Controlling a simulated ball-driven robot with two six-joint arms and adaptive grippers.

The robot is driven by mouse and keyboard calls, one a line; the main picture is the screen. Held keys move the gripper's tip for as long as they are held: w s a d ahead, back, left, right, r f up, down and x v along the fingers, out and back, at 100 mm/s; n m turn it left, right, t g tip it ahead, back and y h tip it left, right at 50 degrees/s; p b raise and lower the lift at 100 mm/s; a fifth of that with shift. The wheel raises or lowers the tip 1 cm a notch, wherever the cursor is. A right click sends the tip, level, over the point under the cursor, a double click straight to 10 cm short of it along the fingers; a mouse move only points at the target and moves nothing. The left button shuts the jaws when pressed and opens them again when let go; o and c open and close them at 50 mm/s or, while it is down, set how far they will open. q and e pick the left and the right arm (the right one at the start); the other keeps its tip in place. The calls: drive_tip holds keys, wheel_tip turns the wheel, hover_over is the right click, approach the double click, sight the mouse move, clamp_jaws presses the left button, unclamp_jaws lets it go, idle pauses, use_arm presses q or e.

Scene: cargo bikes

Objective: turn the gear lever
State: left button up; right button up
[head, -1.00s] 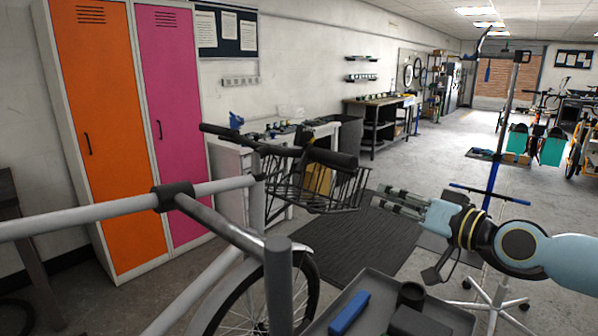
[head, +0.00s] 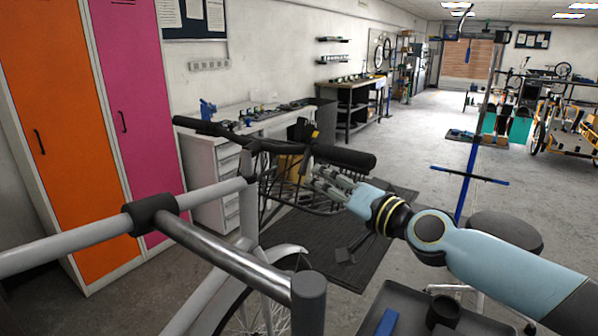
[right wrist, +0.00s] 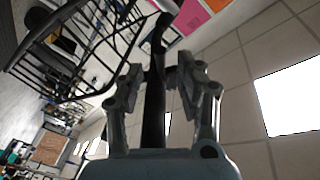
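The bike's black handlebar (head: 240,138) crosses the middle of the head view, with a thick grip (head: 345,157) at its right end. The gear lever cannot be made out clearly; a small grey part sits at that grip's inner end. My right gripper (head: 320,181) is just below the right grip, fingers pointing left toward the bar. In the right wrist view the fingers (right wrist: 158,76) stand apart, with a black bar (right wrist: 154,112) showing in the gap between them. Whether they touch it cannot be told. My left gripper is not in view.
A black wire basket (head: 285,185) hangs below the handlebar. Pale grey tubes (head: 80,245) cross the lower left. A grey tray (head: 395,300) is at the bottom, and a dark round stool (head: 505,232) is at right. Orange and pink lockers (head: 120,90) stand at left.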

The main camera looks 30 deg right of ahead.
sight(301, 174)
drive_tip(key=w, duration=0.4)
drive_tip(key=shift+a, duration=0.25)
drive_tip(key=w, duration=0.2)
drive_tip(key=shift+w+a, duration=0.15)
drive_tip(key=shift+w, duration=0.35)
drive_tip(key=shift+c, duration=0.2)
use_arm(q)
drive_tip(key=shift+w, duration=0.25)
use_arm(e)
clamp_jaws()
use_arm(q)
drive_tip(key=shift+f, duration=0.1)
use_arm(e)
drive_tip(key=shift+f, duration=0.1)
